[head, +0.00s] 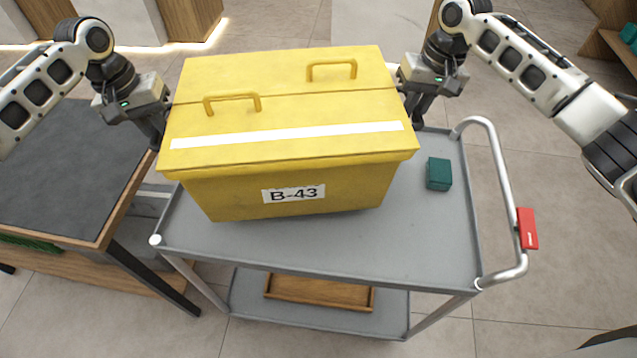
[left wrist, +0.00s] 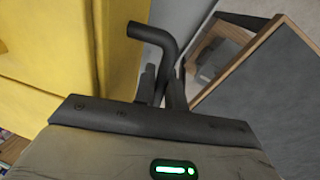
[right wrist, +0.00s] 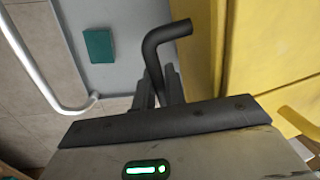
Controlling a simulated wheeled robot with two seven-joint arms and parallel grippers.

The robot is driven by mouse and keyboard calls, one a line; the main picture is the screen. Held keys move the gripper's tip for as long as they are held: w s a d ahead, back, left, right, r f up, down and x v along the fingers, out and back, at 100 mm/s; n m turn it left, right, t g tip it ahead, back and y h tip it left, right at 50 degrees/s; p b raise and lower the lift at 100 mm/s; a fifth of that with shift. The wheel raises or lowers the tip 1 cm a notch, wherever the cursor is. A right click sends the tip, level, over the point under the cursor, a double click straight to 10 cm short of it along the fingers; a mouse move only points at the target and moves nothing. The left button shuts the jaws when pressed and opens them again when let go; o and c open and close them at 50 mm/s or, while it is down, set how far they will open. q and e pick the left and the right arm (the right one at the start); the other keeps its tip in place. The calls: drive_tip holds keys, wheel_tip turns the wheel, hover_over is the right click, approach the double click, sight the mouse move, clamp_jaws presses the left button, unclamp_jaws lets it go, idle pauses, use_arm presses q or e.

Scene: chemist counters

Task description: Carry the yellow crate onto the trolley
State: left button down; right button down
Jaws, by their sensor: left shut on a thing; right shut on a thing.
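The yellow crate (head: 230,190) has a closed lid with two yellow handles, a white stripe and a "B-43" label. It is over the left and middle of the grey trolley's top (head: 420,245). I cannot tell whether its underside touches the trolley. My left gripper (head: 157,138) is shut on a dark bent handle (left wrist: 155,38) at the crate's left side. My right gripper (head: 413,112) is shut on the matching handle (right wrist: 165,38) at its right side. The crate's yellow side also shows in the left wrist view (left wrist: 55,50) and right wrist view (right wrist: 275,45).
A small green box (head: 438,173) stands on the trolley top, right of the crate. The trolley's push handle (head: 503,170) has a red tag (head: 527,228). A wooden tray (head: 320,293) lies on the lower shelf. A dark-topped counter (head: 65,165) stands close at left.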

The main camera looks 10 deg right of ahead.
use_arm(q)
drive_tip(key=shift+w+r, duration=0.15)
use_arm(e)
drive_tip(key=shift+d+r, duration=0.1)
drive_tip(key=shift+d, duration=0.2)
